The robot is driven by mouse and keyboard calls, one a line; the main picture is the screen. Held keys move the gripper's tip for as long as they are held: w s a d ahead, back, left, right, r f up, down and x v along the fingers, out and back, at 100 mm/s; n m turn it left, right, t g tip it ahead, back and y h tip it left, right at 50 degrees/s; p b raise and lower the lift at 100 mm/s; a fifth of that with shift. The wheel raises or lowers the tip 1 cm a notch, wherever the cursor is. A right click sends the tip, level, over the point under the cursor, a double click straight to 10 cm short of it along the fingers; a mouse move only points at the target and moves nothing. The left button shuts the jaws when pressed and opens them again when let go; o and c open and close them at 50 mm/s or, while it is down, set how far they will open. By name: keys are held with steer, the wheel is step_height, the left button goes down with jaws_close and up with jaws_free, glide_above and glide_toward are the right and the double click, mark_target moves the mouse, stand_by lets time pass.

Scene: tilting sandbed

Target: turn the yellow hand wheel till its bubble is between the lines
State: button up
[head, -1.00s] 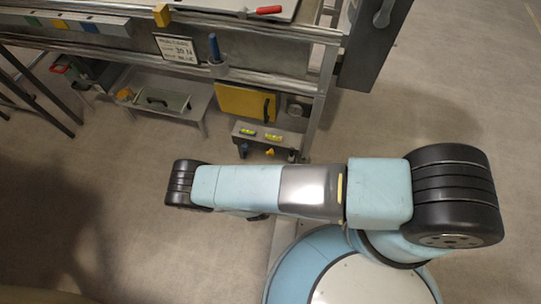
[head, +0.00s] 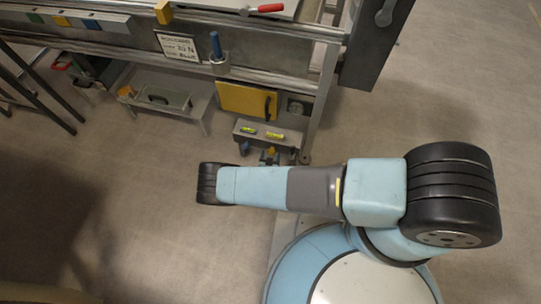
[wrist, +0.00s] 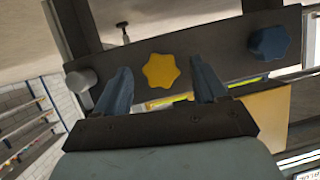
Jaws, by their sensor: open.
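The yellow hand wheel (wrist: 161,71) is a lobed knob on the front of a dark bar. In the wrist view it shows between and just beyond the two blue fingers of my gripper (wrist: 160,64), which is open and empty. I cannot tell whether the fingers touch the wheel. A blue hand wheel (wrist: 269,43) is on the same bar, to the right. In the head view the dark bar (head: 291,137) carries two yellow-green vials, a left one (head: 249,129) and a right one (head: 275,135). Their bubbles are too small to read.
A yellow panel (head: 242,100) with a dark handle stands behind the bar. A low grey table (head: 185,107) bears a tray to the left. A metal frame rail (head: 270,80) and a red-handled lever (head: 270,8) are above.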

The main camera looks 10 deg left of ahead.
steer(key=shift+w+f, duration=0.2)
steer(key=shift+w, duration=0.3)
steer(key=shift+c, duration=0.5)
steer(key=c, duration=0.9)
steer(key=shift+c, duration=0.2)
steer(key=shift+a+n+h, duration=0.15)
steer(key=shift+n+h, duration=0.75)
steer(key=shift+n, duration=0.4)
steer(key=o, duration=1)
